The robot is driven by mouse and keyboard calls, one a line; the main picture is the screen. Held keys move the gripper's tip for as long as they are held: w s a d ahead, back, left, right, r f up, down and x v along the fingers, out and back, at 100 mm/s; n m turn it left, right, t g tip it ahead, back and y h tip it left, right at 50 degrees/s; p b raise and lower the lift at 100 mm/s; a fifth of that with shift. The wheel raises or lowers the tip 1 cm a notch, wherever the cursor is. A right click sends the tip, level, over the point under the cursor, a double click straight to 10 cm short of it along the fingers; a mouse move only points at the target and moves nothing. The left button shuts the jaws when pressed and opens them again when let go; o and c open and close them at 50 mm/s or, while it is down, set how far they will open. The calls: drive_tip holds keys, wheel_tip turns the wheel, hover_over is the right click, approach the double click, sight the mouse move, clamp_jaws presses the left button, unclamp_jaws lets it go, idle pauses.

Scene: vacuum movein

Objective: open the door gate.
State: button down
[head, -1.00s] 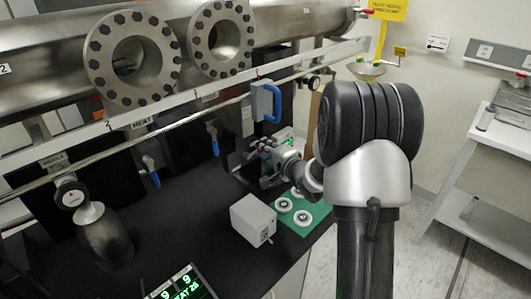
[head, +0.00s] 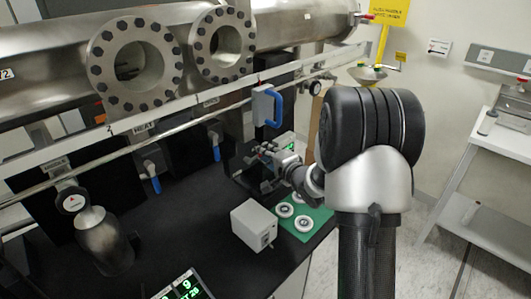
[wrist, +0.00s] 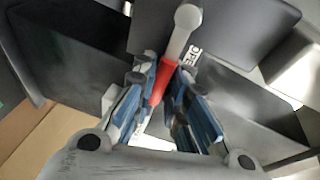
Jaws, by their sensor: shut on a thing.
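A lever with a red grip (wrist: 160,83) and a grey upper shaft (wrist: 183,32) shows in the wrist view. My gripper (wrist: 166,78) is shut on the red grip, with its blue-grey fingers on either side. In the head view my gripper (head: 267,152) is at the black unit below the blue handle (head: 267,106), and the red lever is not clear there. I cannot tell from these frames how far the gate stands open. A partly hidden label (wrist: 193,56) is just right of the lever.
Dark blocks flank the lever in the wrist view. In the head view a small grey box (head: 253,225) and a green mat (head: 303,223) with white discs lie below my arm. A lever with a blue grip (head: 155,180) hangs left. The steel chamber (head: 185,40) is above.

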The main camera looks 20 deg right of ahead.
drive_tip(key=shift+w+r, duration=0.2)
drive_tip(key=shift+r, duration=0.4)
drive_tip(key=c, duration=1.9)
unclamp_jaws()
drive_tip(key=s+d+r+p, duration=0.1)
drive_tip(key=s+p, duration=0.1)
drive_tip(key=s, duration=0.8)
drive_tip(key=s+d+r+p, duration=0.1)
drive_tip(key=s+r+p, duration=0.1)
drive_tip(key=s, duration=0.7)
drive_tip(key=shift+s+p, duration=0.35)
drive_tip(key=shift+p, duration=0.3)
drive_tip(key=shift+r, duration=0.2)
wheel_tip(320, 180, up, 10)
drive_tip(key=shift+f, duration=0.1)
